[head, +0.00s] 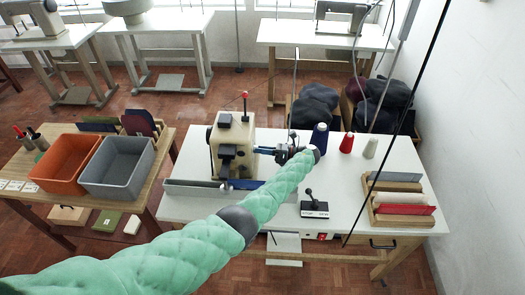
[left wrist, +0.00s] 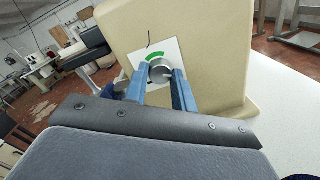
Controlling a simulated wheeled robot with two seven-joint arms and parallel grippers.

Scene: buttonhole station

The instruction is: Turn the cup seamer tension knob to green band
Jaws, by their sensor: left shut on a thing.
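The cream cup seamer (head: 232,140) stands on the white table, and its side panel (left wrist: 190,40) fills the upper left wrist view. A white dial plate (left wrist: 172,49) with a green band (left wrist: 155,56) and a thin black line sits on this panel. The round grey tension knob (left wrist: 160,71) is in front of the plate. My left gripper (head: 262,150) reaches the seamer from the right. Its blue fingers (left wrist: 158,82) are shut on the knob, one on each side. I cannot make out a pointer on the knob. My right gripper is out of view.
Thread cones, one blue (head: 319,136), one red (head: 346,143) and one white (head: 371,147), stand behind my left arm. A small black lever box (head: 314,209) and a wooden rack (head: 378,203) are to the right. An orange bin (head: 66,163) and a grey bin (head: 117,167) are on the left table.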

